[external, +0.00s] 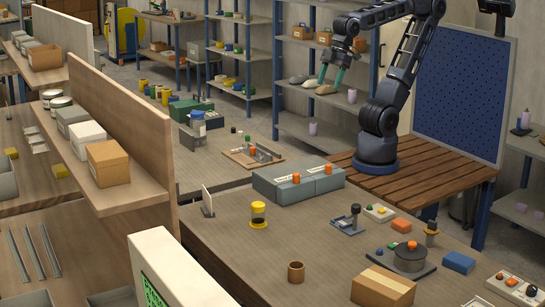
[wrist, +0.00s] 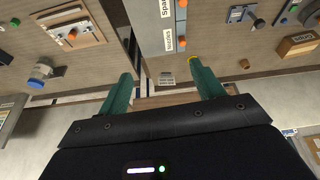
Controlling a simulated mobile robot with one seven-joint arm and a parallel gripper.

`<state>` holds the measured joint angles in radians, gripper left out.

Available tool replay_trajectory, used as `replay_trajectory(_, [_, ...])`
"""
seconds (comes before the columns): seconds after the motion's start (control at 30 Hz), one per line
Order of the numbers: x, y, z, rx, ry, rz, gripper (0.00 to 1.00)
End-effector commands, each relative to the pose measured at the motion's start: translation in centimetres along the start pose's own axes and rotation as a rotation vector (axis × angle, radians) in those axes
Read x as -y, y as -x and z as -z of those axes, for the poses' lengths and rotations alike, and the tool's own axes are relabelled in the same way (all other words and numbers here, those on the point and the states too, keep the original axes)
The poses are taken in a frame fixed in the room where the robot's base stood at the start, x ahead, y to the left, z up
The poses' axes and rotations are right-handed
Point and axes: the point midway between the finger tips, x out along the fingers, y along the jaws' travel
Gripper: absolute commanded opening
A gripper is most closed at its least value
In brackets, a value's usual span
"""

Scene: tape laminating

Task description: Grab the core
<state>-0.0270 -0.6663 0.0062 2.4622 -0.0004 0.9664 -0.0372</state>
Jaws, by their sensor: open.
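The core, a short brown open-topped cylinder (external: 296,272), stands upright near the front edge of the worktable in the external view. A small brown shape in the wrist view (wrist: 245,63) looks like it. My gripper (external: 332,73) is raised high above the far end of the table, pointing down, well away from the core. In the wrist view its two green fingers (wrist: 159,74) stand wide apart with nothing between them.
A yellow jar (external: 258,215), a white card (external: 207,200) and a grey box pair (external: 298,182) are behind the core. A cardboard box (external: 383,289) and a round fixture (external: 410,257) stand right of it. Clear tabletop surrounds the core.

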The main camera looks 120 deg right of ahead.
Motion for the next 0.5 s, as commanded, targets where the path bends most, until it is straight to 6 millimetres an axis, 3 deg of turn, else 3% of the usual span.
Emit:
replay_trajectory(0.27, [2.1, -0.2, 8.1, 0.048, 0.138, 0.022, 0.67])
replay_trajectory(0.5, [4.7, -1.6, 14.8, 0.083, 0.256, 0.042, 0.67])
